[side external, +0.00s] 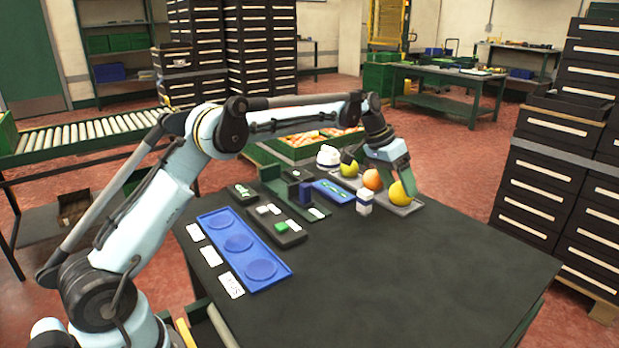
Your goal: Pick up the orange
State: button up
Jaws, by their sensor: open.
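The orange (372,180) sits on a grey tray (412,208) near the back right of the dark table, in a row with other fruit. A yellow fruit (401,193) is to its right, and a yellow-green fruit (349,169) is to its left and farther back. My gripper (396,172) points down close over the row, by the orange and the yellow fruit. It is open and holds nothing that I can see. Its fingertips are partly hidden by the fruit, so I cannot tell whether it touches any.
A small white-and-blue carton (364,203) stands in front of the orange. A blue tray with round recesses (285,271) lies at the left, beside several white cards. A white domed object (328,156) is behind. The table's right and front (420,275) is clear.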

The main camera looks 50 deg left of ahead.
jog(key=shift+w+d+f, duration=0.2)
jog(key=shift+d+f, duration=0.05)
jog(key=shift+f, duration=0.35)
jog(key=c, duration=0.9)
jog(key=shift+r, duration=0.15)
